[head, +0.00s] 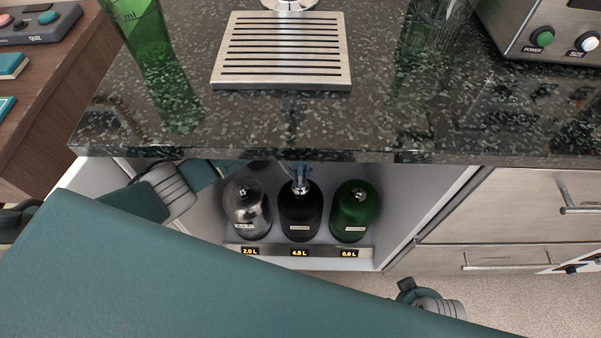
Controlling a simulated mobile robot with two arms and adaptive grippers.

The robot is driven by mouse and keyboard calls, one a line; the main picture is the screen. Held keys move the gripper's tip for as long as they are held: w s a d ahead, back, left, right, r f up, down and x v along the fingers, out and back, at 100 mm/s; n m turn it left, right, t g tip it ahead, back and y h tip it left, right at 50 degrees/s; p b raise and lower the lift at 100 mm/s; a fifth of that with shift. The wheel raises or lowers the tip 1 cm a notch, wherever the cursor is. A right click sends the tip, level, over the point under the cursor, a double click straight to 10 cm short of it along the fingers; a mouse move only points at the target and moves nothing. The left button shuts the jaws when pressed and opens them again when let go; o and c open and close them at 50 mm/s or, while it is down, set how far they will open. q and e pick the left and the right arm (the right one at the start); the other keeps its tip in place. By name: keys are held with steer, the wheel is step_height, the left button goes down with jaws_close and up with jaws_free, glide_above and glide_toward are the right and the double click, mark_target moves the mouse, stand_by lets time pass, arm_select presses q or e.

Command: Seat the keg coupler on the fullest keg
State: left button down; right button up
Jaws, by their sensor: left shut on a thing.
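Three kegs stand side by side in the open cabinet under the counter: a silver keg (246,208) over a display of 2.0 L, a black keg (299,218) over about 4.8 L, and a green keg (351,215) over 0.6 L. The keg coupler (300,184) is at the top of the black keg, upright; I cannot tell whether it is fully seated. My left gripper (289,168) reaches in from the left under the counter edge, shut on the coupler. The counter partly hides its fingers. My right gripper does not show.
The dark stone counter (290,120) overhangs the cabinet and limits room above the kegs. Drawers (515,212) flank the cabinet on the right.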

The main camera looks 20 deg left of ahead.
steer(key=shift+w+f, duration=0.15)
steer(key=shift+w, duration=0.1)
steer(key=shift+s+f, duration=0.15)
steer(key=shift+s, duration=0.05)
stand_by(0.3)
arm_select(q)
steer(key=shift+f, duration=0.3)
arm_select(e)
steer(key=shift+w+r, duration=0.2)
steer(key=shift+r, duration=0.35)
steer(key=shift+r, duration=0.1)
arm_select(q)
steer(key=shift+f, duration=0.2)
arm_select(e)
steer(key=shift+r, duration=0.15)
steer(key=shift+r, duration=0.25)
